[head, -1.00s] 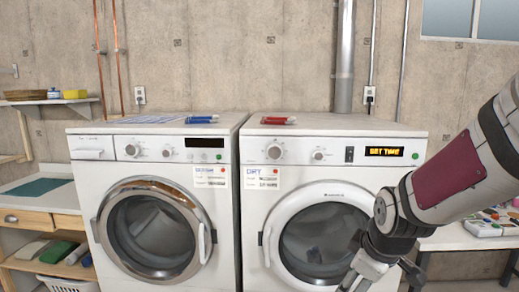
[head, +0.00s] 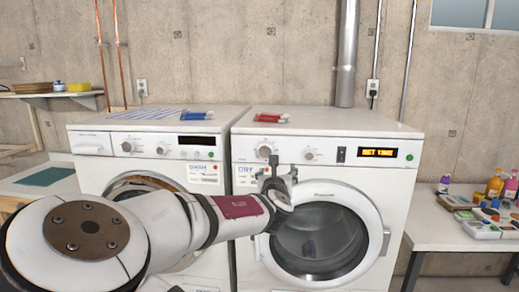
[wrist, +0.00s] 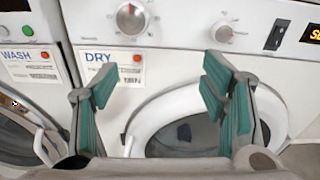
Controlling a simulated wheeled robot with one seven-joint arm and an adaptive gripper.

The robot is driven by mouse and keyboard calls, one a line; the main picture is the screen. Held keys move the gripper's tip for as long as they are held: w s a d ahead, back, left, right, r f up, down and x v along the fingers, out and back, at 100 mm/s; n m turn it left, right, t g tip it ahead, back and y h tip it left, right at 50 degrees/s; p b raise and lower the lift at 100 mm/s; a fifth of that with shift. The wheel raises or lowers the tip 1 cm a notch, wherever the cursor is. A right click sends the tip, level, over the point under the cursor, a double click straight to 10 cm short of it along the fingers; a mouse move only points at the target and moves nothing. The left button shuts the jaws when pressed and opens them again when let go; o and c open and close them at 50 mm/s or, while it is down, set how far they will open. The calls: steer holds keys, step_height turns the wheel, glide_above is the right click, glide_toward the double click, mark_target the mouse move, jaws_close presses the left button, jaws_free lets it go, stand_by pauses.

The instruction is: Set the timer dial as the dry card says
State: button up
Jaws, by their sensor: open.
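The dryer (head: 330,150) is the right of two white machines, and its amber display (head: 378,152) reads "SET TIME". It has a larger left dial (head: 265,151) and a smaller right dial (head: 310,155); I cannot read which one is the timer. Both dials show in the wrist view, the left dial (wrist: 131,18) at the top and the right dial (wrist: 224,31) beyond the right finger. The dry card (wrist: 110,65) is stuck below the left dial; its small print is unreadable. My gripper (wrist: 160,82) is open and empty, in front of the dryer below the dials, apart from both.
The washer (head: 150,135) stands at left with its own wash card (wrist: 30,62). A black switch (head: 341,154) sits between the right dial and display. Red items (head: 271,118) lie on the dryer top. A table (head: 450,235) with bottles is at right.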

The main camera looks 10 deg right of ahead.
mark_target(265, 151)
steer(key=w+a+r+n+t+y, duration=0.1)
steer(key=a+r+n, duration=0.1)
steer(key=a+n, duration=0.15)
steer(key=shift+m, duration=0.45)
steer(key=x, duration=1.3)
steer(key=shift+w+d+r+b, duration=0.1)
steer(key=shift+w+r+b, duration=0.05)
steer(key=shift+w+b, duration=0.2)
steer(key=shift+s, duration=0.1)
steer(key=c, duration=1.2)
